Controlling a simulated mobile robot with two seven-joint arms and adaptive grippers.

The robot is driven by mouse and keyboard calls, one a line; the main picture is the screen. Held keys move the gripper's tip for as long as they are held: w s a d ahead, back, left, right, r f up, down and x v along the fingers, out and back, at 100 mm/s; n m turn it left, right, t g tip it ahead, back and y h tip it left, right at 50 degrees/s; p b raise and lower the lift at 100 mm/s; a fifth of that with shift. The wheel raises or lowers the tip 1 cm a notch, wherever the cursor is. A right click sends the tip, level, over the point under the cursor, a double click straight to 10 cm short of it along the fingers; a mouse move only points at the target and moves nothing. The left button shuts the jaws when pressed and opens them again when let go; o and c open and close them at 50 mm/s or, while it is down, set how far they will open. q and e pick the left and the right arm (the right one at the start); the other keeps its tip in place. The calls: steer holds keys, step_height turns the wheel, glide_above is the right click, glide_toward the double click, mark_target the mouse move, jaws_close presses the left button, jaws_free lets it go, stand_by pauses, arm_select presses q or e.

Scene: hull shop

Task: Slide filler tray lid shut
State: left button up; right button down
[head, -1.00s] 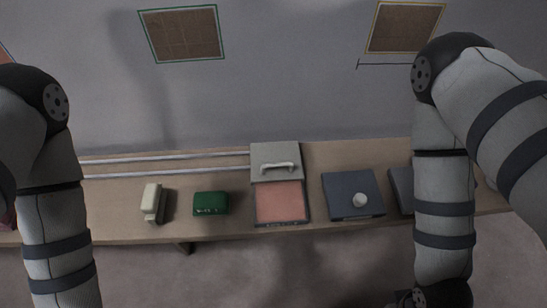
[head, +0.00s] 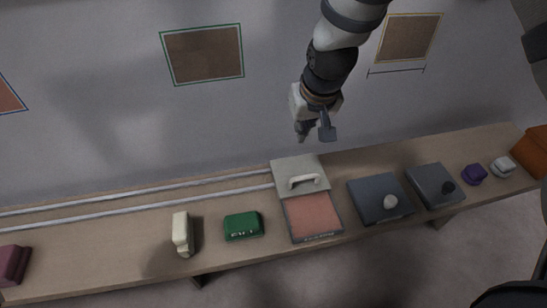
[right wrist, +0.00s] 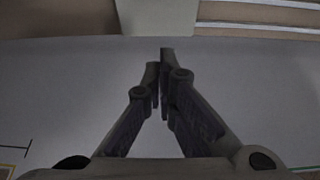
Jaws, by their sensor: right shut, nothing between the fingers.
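The filler tray (head: 341,232) sits on the bench, its pinkish filler (head: 313,215) exposed in the head view. Its pale grey lid (head: 290,168) lies behind that filler, toward the wall, with a white bar handle (head: 304,181) on top. My right gripper (head: 304,132) is above and behind the lid, apart from the handle, shut and empty. In the right wrist view its fingertips (right wrist: 160,62) come together in front of the wall, with part of the pale lid (right wrist: 157,16) at the top edge. My left gripper is out of view.
Two rails (head: 130,209) run along the back left of the bench (head: 110,255). A green box (head: 243,225) and a cream object (head: 181,232) stand left of the tray. Two dark boxes with knobs, the nearer one (head: 366,209) beside the tray, stand right.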

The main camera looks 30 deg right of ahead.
steer(key=b, duration=0.2)
glide_above(298, 166)
step_height(298, 166, down, 10)
steer(key=shift+f, duration=0.1)
steer(key=s, duration=0.2)
steer(key=s+a, duration=0.1)
steer(key=shift+s+r+p, duration=0.1)
steer(key=shift+r+p, duration=0.15)
steer(key=shift+p, duration=0.15)
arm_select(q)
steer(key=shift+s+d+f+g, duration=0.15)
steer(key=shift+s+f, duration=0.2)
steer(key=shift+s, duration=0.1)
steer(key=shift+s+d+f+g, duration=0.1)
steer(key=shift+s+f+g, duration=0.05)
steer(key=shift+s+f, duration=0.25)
arm_select(e)
steer(key=shift+s+f, duration=0.15)
steer(key=shift+s, duration=0.1)
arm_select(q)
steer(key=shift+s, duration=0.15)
arm_select(e)
steer(key=shift+a, duration=0.1)
